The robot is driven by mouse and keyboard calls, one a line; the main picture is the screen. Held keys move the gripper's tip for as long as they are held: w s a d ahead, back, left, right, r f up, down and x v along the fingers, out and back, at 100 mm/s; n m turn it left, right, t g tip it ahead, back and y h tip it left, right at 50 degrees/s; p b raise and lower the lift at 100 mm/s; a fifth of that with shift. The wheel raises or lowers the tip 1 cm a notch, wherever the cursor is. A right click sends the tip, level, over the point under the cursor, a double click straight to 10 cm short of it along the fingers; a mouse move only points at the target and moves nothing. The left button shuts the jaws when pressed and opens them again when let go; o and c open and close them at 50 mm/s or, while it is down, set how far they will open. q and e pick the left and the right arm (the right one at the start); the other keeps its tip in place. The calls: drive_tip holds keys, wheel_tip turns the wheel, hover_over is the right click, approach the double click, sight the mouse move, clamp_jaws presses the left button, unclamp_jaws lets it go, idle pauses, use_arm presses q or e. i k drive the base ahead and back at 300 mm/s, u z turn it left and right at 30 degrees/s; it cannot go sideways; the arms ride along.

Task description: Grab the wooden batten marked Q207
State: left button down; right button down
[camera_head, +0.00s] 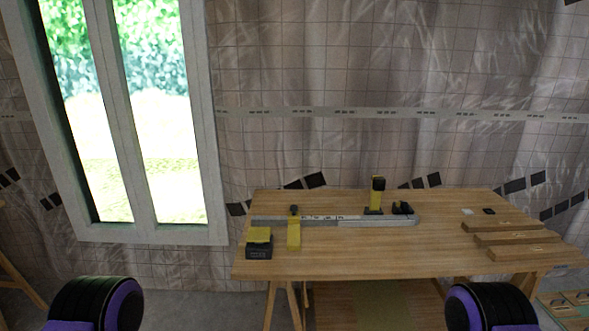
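Three wooden battens lie side by side on the right end of the wooden workbench (350,262): a far batten (490,227), a middle batten (508,239) and a near batten (520,252). Small pale marks show on them, but they are too small to read, so I cannot tell which one is Q207. Only black and purple parts of my two arms show at the bottom left and bottom right edges. Neither gripper's fingers are in view, and nothing of mine touches the bench top.
A long grey rule or level (345,220) lies along the bench. A black-and-yellow box (259,243), a yellow tool (294,233) and an upright yellow-and-black tool (376,195) are near it. The bench's front middle is clear. A window (130,120) is at left.

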sight(519, 225)
drive_tip(key=u, duration=0.7)
drive_tip(key=i, duration=1.1)
drive_tip(key=z, duration=3.05)
